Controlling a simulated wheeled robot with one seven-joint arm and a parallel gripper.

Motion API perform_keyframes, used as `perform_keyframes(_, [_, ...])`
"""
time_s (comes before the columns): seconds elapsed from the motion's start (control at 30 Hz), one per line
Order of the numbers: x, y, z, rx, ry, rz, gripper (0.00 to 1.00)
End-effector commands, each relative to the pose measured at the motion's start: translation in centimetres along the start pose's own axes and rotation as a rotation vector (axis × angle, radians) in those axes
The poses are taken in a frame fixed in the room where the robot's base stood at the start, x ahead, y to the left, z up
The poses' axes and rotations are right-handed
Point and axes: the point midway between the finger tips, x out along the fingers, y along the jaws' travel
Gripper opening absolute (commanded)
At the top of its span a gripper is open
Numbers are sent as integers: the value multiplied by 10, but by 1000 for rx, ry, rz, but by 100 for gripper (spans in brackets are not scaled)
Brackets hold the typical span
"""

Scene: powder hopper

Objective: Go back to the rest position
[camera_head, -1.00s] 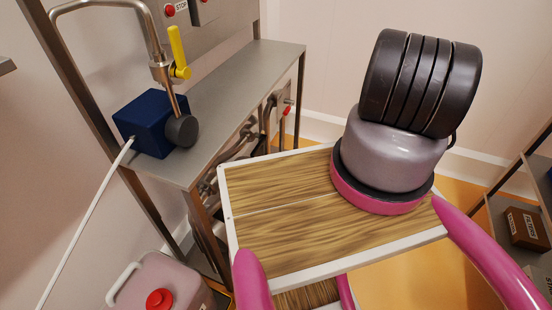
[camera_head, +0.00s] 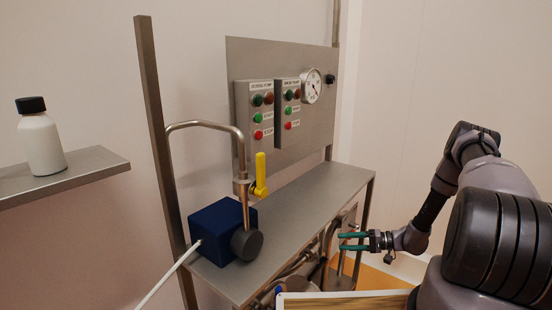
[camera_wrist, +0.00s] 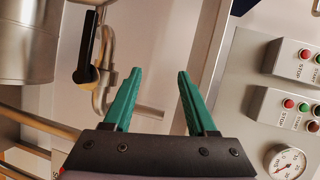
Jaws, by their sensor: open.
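My gripper (camera_head: 354,241) is at the right of the head view, in front of the right end of the steel bench (camera_head: 310,205). Its two green fingers are apart with nothing between them. In the wrist view the open fingers (camera_wrist: 158,88) point up the picture toward pipes and steel parts, and they hold nothing. My arm reaches in from the right side of the head view.
A panel (camera_head: 285,95) with push-button boxes and a gauge (camera_head: 311,86) stands behind the bench. A blue box (camera_head: 218,228), a bent pipe and a yellow lever (camera_head: 260,174) are on the bench's left. A white bottle (camera_head: 41,140) stands on a shelf (camera_head: 70,178). Pipes run under the bench.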

Motion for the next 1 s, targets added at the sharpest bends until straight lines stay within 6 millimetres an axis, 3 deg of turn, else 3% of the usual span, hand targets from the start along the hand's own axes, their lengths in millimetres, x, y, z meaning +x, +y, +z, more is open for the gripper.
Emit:
perform_keyframes(0.03, [-3,-16,-6,-8,-26,21,57])
perform_keyframes(0.47, [-23,-133,-21,-4,-204,229,57])
perform_keyframes(1.0, [-46,-274,-3,-17,-277,541,57])
